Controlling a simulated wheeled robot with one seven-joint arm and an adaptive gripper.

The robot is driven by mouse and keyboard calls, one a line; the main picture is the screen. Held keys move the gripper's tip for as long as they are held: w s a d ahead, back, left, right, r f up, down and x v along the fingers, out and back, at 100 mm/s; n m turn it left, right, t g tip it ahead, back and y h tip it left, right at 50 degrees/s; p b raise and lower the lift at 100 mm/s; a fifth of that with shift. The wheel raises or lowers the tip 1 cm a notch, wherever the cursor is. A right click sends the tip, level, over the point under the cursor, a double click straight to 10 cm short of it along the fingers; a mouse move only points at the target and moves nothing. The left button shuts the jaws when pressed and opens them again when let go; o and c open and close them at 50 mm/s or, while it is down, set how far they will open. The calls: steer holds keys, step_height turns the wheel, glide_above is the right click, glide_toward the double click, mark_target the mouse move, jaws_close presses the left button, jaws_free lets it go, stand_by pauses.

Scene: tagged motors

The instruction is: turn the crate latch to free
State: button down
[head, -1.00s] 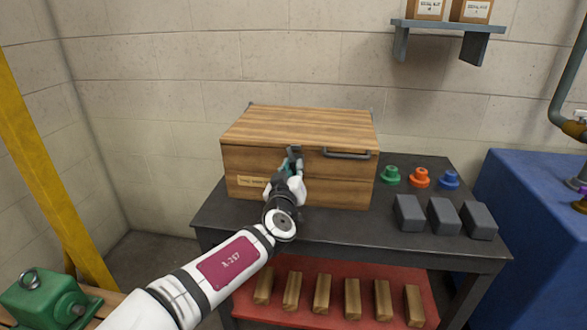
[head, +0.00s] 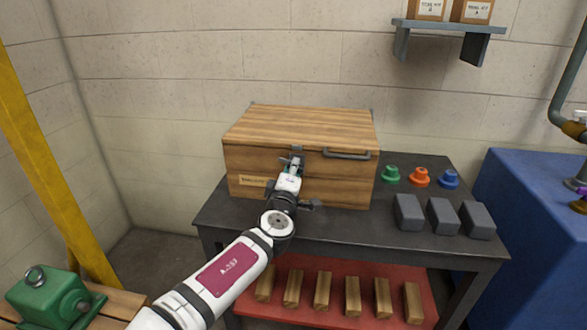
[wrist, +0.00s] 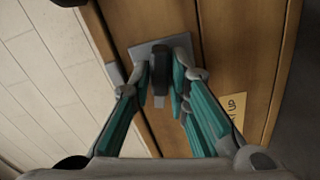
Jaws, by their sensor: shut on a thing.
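The wooden crate (head: 338,190) stands on the dark workbench with its lid shut. Its latch (head: 298,150) is on the upper front face, partly hidden by my gripper in the head view. In the wrist view the latch (wrist: 158,88) shows as a dark lever in front of a grey plate (wrist: 150,48). My gripper (head: 291,163) is at the crate front. In the wrist view my gripper (wrist: 161,80) has its teal-backed fingers on both sides of the lever, shut on it. The lever's exact angle is hard to tell.
A grey handle (head: 346,155) is on the crate front, right of the latch. Green, orange (head: 419,178) and blue flanged parts and several grey blocks (head: 442,216) sit on the bench at right. Wooden blocks lie on the red lower shelf (head: 335,310).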

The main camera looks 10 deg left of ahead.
steer(key=shift+a+f+n, duration=0.1)
steer(key=shift+f+n, duration=0.05)
steer(key=shift+n, duration=1.35)
steer(key=c, duration=1.6)
jaws_free()
